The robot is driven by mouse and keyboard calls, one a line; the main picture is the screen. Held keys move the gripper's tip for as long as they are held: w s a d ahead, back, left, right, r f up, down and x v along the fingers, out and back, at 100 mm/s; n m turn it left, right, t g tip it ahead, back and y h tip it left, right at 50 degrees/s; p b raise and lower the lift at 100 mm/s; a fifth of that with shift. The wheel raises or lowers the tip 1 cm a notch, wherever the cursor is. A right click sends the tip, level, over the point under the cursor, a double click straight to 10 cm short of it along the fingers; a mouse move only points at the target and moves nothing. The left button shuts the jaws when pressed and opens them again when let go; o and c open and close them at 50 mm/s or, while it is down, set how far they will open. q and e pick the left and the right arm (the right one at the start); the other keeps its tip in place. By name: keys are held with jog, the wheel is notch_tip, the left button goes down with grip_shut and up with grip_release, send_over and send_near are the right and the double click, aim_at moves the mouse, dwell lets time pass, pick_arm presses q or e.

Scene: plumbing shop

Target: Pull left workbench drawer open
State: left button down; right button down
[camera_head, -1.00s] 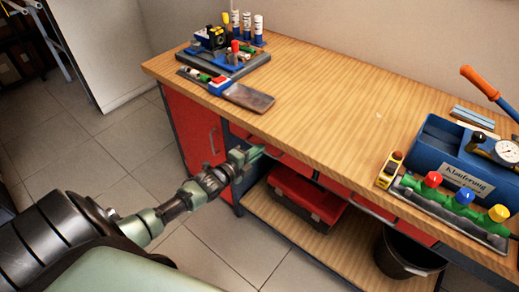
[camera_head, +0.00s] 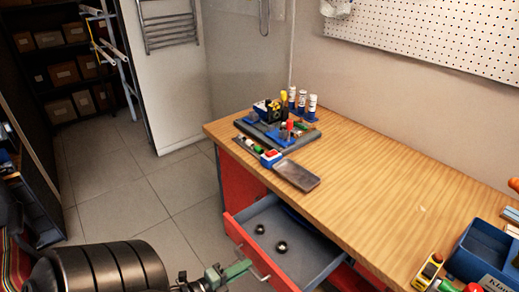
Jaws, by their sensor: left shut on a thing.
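The left workbench drawer (camera_head: 310,262) stands pulled out from under the wooden worktop. Its red front (camera_head: 242,238) faces the lower left, and two small dark, shiny round objects (camera_head: 281,247) lie on its grey bottom. My left gripper (camera_head: 245,268) is at the bottom of the view, shut on the drawer's thin metal handle (camera_head: 264,277) in front of the red front. The exact grip on the handle is small and partly cut off by the picture's lower edge. My right gripper is not in view.
The workbench top (camera_head: 350,180) carries a grey tray of fittings and tubes (camera_head: 268,135), a dark flat item (camera_head: 297,175) at its front edge and a blue toolbox (camera_head: 480,250) at right. Open tiled floor (camera_head: 130,190) lies left of the bench.

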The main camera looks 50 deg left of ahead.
pick_arm(q)
jog(key=shift+f+v, duration=0.2)
jog(key=shift+v, duration=0.85)
jog(key=shift+f+v, duration=0.2)
jog(key=shift+v, duration=0.8)
jog(key=shift+s, duration=0.1)
jog(key=c, duration=1.5)
grip_release()
jog(key=b+v, duration=0.1)
jog(key=v, duration=0.6)
jog(key=shift+s, duration=0.35)
jog(key=shift+a, duration=0.1)
